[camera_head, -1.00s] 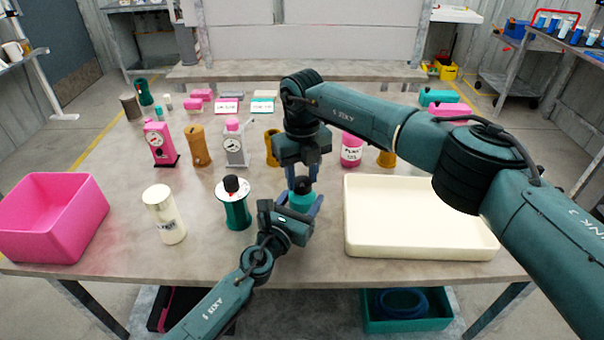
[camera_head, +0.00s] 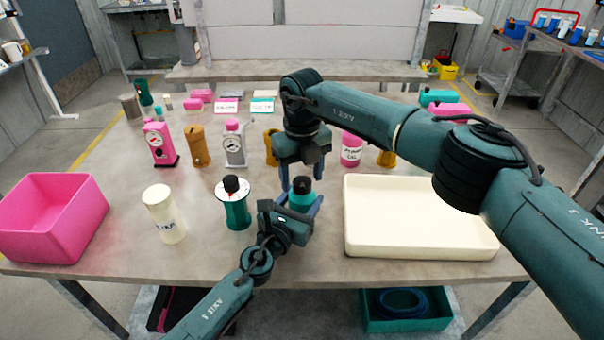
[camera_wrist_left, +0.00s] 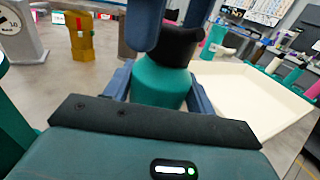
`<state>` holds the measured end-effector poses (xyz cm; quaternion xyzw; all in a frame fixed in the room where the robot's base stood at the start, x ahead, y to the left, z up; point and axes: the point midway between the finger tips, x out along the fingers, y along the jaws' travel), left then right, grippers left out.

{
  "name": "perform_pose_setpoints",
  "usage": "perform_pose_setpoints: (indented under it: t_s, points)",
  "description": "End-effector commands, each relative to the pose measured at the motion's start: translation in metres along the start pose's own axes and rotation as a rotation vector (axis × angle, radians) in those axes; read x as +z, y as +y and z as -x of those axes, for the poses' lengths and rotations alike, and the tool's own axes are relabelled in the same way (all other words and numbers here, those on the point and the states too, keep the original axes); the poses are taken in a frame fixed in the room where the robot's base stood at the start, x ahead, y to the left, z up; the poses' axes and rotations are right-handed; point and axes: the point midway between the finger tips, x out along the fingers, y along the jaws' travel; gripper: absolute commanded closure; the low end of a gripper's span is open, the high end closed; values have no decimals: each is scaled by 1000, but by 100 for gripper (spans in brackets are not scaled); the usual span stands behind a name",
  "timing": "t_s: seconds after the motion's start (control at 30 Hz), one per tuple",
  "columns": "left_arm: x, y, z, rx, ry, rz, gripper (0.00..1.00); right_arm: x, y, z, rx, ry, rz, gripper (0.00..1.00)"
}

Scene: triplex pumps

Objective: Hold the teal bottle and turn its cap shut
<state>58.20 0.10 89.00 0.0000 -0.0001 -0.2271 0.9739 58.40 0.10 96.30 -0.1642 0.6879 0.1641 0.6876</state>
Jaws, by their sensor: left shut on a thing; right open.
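The teal bottle (camera_head: 301,201) stands upright between the fingers of my left gripper (camera_head: 300,204), which is shut on its body. The left wrist view also shows the teal bottle (camera_wrist_left: 160,84) between the left fingers. A black cap (camera_head: 302,184) sits on top of the bottle; in the left wrist view the cap (camera_wrist_left: 180,45) is partly hidden behind the right fingers. My right gripper (camera_head: 301,174) points down from above, open, with its fingertips near the cap's height. I cannot tell whether they touch the cap.
A cream tray (camera_head: 420,252) lies just right of the bottle. A green pump with a black knob (camera_head: 233,207) and a white bottle (camera_head: 163,214) stand to the left. A pink bin (camera_head: 50,245) is at far left. Pumps (camera_head: 236,146) stand behind. The front table is partly clear.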

Motion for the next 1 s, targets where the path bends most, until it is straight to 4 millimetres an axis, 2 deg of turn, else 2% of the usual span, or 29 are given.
perform_pose_setpoints:
  t_s: [0.17, 0.4, 0.6, 0.77, 1.0]
  points:
    - [0, 0, 0, -1, 1, 0, 77, 1, 0, 24, 0, -4, 0, 41]
    - [0, 0, 0, -1, 1, 0, 77, 1, -1, 77, -1, -5, -2, 41]
    - [0, 0, 0, -1, 1, 0, 77, 0, 0, 108, -1, -3, -1, 41]
    - [0, 0, 0, -1, 1, 0, 77, 0, 0, 118, -1, -1, -1, 41]
    - [0, 0, 0, -1, 1, 0, 77, 0, 0, 119, 0, 0, 0, 41]
